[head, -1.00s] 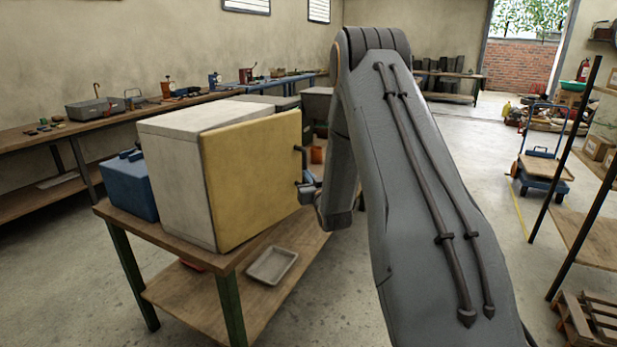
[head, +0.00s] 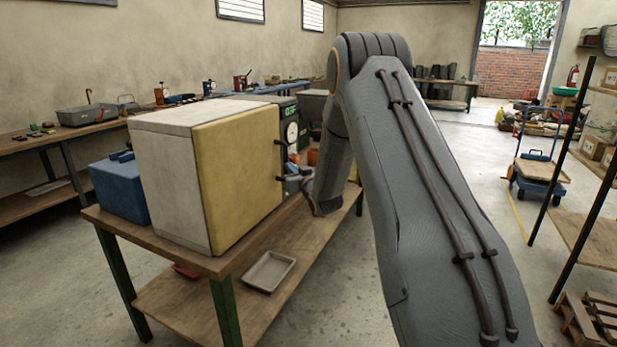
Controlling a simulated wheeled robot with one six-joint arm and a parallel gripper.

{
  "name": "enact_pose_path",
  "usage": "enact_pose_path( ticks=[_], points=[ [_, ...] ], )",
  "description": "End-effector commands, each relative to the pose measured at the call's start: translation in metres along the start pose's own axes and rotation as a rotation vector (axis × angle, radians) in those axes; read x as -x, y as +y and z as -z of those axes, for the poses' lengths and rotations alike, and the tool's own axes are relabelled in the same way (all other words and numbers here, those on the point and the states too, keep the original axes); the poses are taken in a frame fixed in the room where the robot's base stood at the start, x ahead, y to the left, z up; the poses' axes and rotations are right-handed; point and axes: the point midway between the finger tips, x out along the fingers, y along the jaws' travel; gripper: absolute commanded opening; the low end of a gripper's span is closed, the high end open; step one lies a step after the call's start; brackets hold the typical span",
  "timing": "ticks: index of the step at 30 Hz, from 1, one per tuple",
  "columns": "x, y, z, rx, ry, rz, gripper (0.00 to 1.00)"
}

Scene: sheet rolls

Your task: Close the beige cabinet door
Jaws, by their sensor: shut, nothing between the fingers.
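The pale cabinet (head: 165,180) stands on a wooden table with green legs. Its beige door (head: 238,175) lies against the front and looks flush or almost flush; a small gap cannot be ruled out from this angle. The dark door handle (head: 281,156) is at the door's right edge. My gripper (head: 296,184) is shut and empty, just right of the door's edge below the handle. It is small and partly hidden by my wrist, and I cannot tell whether it touches the door.
A blue box (head: 120,187) sits left of the cabinet. A green device with a dial (head: 290,128) stands behind it on the right. A tray (head: 269,271) lies on the table's lower shelf. Open floor lies right of the table, before a shelf rack and a blue cart (head: 538,172).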

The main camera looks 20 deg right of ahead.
Motion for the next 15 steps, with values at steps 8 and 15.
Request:
enact_pose_path(
  ticks=[8, 15],
  points=[
    [0.002, -0.002, 0.007, 0.001, 0.011, 0.004, 0.00],
    [0.036, 0.004, 0.006, 0.000, 0.005, 0.001, 0.00]
  ],
)
